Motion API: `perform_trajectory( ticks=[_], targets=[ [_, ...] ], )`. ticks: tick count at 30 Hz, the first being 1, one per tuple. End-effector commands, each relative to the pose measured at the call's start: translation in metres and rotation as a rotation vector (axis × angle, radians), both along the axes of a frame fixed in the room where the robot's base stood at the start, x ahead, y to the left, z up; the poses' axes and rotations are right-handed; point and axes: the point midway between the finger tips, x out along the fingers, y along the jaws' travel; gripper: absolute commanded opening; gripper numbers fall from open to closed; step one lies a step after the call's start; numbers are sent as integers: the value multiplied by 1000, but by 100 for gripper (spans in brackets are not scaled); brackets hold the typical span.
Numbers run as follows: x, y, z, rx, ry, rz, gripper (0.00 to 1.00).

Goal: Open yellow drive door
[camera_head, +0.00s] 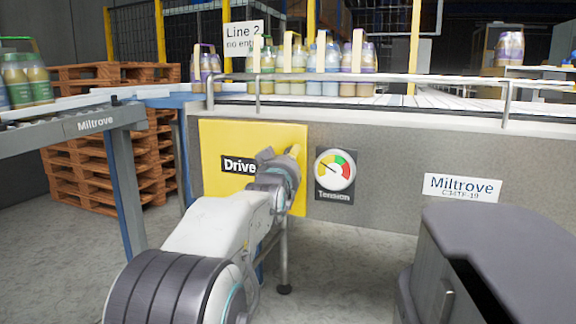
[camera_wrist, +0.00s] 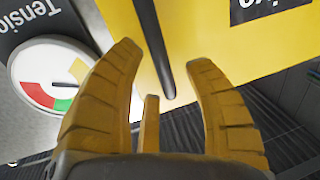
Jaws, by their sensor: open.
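The yellow drive door (camera_head: 225,138), with a black "Drive" label, is set in the grey side of the conveyor and looks shut. My gripper (camera_head: 294,151) is in front of the door's right part, and my arm hides some of the door. In the wrist view the door (camera_wrist: 205,30) fills the top, with a dark bar-shaped handle (camera_wrist: 154,45) on it.
A tension gauge (camera_head: 334,172) is just right of the door; it also shows in the wrist view (camera_wrist: 48,75). A roller conveyor (camera_head: 75,125) and wooden pallets (camera_head: 85,170) stand left. A railing (camera_head: 400,78) and bottle packs (camera_head: 320,75) are above. Grey floor lies below.

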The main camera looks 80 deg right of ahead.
Motion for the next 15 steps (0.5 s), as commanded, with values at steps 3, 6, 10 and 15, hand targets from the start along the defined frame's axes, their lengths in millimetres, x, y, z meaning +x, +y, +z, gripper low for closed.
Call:
perform_trajectory(
  ticks=[3,6,10,15],
  targets=[
    [0,-5,0,0,0,0,47],
    [0,-6,0,1,0,0,47],
    [0,-6,0,1,0,0,47],
    [0,-6,0,0,0,0,47]
  ],
)
